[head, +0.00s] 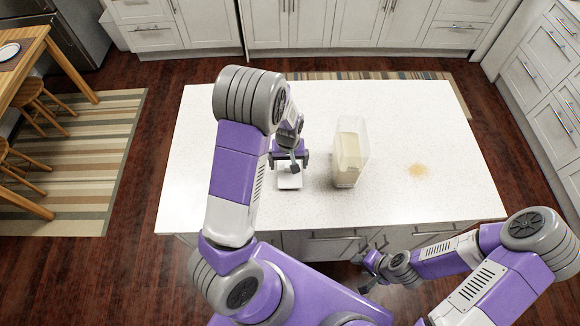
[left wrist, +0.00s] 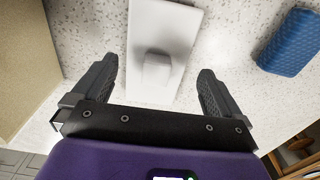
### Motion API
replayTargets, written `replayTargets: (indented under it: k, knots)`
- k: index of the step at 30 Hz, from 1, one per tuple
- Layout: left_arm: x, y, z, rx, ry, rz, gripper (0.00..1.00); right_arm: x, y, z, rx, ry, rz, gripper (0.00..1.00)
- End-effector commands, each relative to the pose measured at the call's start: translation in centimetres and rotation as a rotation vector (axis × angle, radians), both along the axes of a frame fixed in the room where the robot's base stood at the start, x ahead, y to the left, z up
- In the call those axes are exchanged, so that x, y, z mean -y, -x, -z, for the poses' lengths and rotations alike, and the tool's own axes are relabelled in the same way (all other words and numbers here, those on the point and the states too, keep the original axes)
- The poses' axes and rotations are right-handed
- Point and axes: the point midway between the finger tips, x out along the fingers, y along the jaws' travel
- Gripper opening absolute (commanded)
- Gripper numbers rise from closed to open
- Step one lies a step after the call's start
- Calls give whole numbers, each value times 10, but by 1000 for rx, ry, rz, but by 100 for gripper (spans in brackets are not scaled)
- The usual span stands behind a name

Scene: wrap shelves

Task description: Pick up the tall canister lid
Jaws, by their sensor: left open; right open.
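The white rectangular lid (head: 289,182) lies on the white countertop, left of the tall clear canister (head: 350,152) with pale contents. In the left wrist view the lid (left wrist: 170,22) has a raised grip in its middle. My left gripper (head: 289,163) is open above the lid; in the left wrist view its fingers (left wrist: 158,70) stand on either side of the raised grip, with nothing held. Whether they touch the lid is unclear. My right gripper (head: 368,272) is open and empty, low in front of the counter.
A blue textured block, perhaps a sponge (left wrist: 290,42), lies right of the lid in the left wrist view. The countertop (head: 440,125) is otherwise mostly clear. My left arm hides part of it.

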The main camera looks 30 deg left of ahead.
Motion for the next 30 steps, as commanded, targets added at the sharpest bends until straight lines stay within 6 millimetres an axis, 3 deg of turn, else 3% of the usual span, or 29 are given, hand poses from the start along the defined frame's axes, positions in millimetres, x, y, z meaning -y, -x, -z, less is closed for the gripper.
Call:
replayTargets:
  k: [6, 15, 24, 30]
  knots:
    - [3, 2, 31, -2, 0, 0, 100, 0, -1, 0, 2, 0, 1, 43]
    - [3, 2, 35, 0, 0, 0, 100, 0, -1, 0, 2, 0, 1, 43]
    - [3, 1, 35, 0, 0, 1, 55, 0, -1, 0, 1, 0, 0, 43]
    - [3, 1, 34, 1, 1, 1, 54, 0, -1, 0, 2, 0, 1, 43]
